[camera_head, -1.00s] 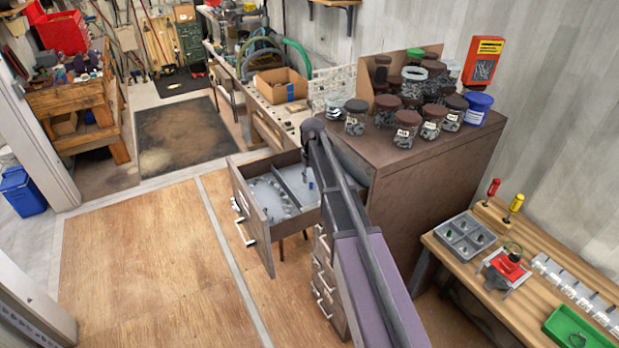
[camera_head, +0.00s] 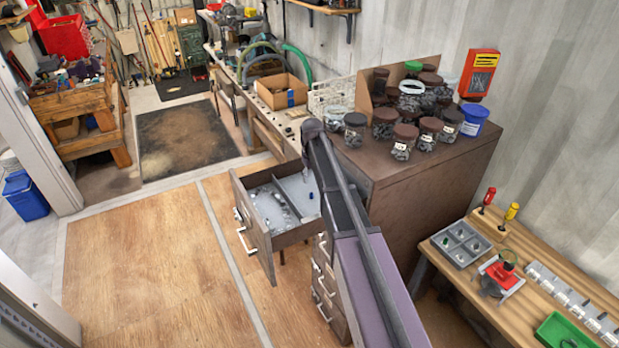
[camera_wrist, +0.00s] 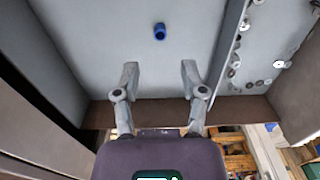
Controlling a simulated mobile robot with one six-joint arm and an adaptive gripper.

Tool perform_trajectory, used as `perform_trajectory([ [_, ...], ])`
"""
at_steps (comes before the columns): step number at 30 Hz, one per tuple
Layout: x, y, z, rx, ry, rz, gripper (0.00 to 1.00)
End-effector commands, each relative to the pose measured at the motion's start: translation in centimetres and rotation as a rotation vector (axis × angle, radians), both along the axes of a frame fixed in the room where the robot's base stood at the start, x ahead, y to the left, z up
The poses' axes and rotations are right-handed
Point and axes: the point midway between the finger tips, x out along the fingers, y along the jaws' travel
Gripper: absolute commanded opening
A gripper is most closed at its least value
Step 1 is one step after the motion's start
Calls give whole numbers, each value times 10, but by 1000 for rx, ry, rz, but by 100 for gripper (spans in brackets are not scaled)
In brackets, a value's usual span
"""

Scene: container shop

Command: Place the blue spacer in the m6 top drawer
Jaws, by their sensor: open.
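The blue spacer (camera_wrist: 160,31) is in the bare compartment of the open top drawer (camera_wrist: 255,103) in the wrist view, apart from the fingers. In the head view the spacer (camera_head: 311,195) shows as a small blue spot in the right compartment of that drawer (camera_head: 262,248). My gripper (camera_wrist: 160,75) is open and empty over the drawer, with the spacer beyond its fingertips. In the head view my arm hides most of the gripper. No m6 label is readable.
A divider (camera_wrist: 230,40) separates the spacer's compartment from one with several small metal parts. The cabinet (camera_head: 430,190) carries several jars. A workbench (camera_head: 515,265) with a grey divided tray (camera_head: 460,243) stands at right. The plywood floor (camera_head: 140,260) is clear at left.

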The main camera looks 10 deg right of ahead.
Motion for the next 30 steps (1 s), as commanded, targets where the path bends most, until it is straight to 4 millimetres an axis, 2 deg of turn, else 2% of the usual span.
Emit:
perform_trajectory([
  [12,-1,0,0,0,0,-1,54],
  [17,-16,0,0,0,0,-13,54],
  [20,-37,1,0,-1,0,-31,54],
  [23,-67,2,0,-1,0,-60,54],
  [30,-157,4,0,-3,0,-154,54],
])
